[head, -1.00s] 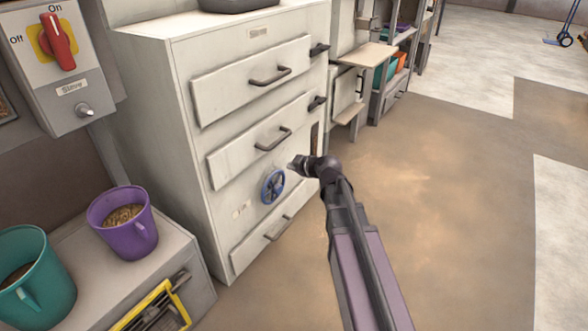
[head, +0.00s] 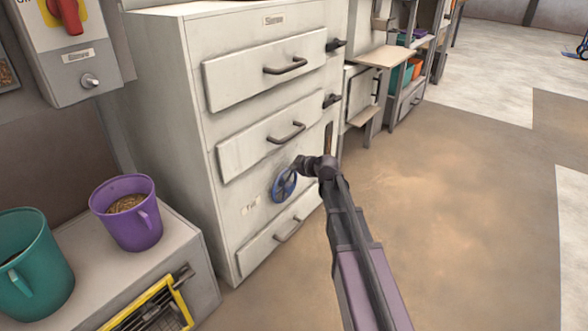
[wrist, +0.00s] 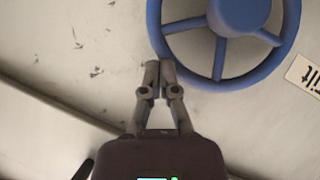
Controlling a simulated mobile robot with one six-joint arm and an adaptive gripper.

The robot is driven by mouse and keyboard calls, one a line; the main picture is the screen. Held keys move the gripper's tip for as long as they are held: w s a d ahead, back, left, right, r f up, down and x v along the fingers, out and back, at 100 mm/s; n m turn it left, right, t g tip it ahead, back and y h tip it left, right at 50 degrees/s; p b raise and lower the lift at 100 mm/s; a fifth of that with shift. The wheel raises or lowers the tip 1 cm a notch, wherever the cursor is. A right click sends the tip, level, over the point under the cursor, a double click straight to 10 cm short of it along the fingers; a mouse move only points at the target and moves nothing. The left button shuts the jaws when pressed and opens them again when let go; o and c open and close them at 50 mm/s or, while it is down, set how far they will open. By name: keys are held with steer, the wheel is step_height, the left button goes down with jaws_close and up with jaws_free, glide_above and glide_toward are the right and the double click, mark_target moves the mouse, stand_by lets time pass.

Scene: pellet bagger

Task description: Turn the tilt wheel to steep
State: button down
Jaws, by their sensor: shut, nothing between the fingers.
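The tilt wheel is a blue handwheel (head: 285,185) with spokes on the front of the white cabinet, between the middle and bottom drawers. In the wrist view the blue wheel (wrist: 236,40) fills the upper right, its top cut off by the frame. My gripper (head: 298,164) is at the wheel's upper edge in the head view. In the wrist view my gripper (wrist: 159,66) is shut and empty, its fingertips together close beside the wheel's rim. I cannot tell whether they touch the rim. A label (wrist: 306,76) beside the wheel is partly cut off.
The white cabinet (head: 165,110) has drawers with dark handles. A low unit at the left holds a purple bucket (head: 128,212) of pellets and a teal bucket (head: 34,265). A switch box (head: 75,65) hangs above. Open floor (head: 450,210) lies to the right.

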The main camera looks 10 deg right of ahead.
steer(key=shift+w+f, duration=0.1)
steer(key=shift+f, duration=0.1)
steer(key=shift+a, duration=0.2)
stand_by(0.4)
steer(key=shift+w, duration=0.1)
